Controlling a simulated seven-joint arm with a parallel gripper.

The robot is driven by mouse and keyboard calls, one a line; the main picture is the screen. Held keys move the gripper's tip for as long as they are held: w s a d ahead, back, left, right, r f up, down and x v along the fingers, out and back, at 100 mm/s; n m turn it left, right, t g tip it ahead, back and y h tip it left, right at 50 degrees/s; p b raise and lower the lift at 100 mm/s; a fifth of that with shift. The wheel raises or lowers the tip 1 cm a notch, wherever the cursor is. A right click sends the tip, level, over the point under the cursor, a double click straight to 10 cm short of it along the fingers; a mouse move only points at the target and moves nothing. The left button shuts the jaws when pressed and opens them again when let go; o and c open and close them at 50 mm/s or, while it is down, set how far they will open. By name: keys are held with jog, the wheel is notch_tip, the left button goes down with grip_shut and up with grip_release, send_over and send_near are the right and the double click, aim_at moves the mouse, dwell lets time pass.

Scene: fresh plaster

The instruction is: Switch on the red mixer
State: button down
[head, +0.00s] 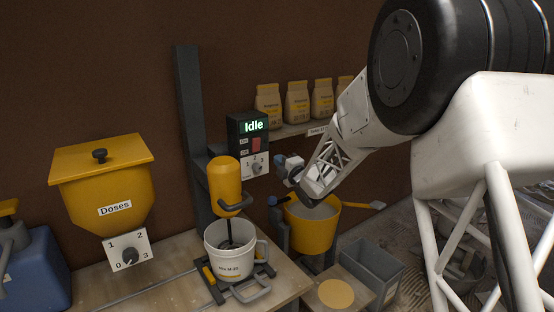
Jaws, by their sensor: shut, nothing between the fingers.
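The mixer (225,182) looks yellow rather than red; it hangs on a dark upright post with its shaft down in a white bucket (217,234). Below the switch is a white plate with a numbered dial (257,168). My gripper (283,163) is shut and empty, just right of the dial; I cannot tell whether it touches the box.
A yellow tub (312,228) stands below my gripper, and a grey bin (370,270) is right of it. Several bags (297,102) stand on the shelf behind. A yellow hopper (103,180) marked "Doses", with a dial (129,253), is at left. A blue container (35,275) is far left.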

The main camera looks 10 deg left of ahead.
aim_at(257, 141)
jog(key=shift+x, duration=6.6)
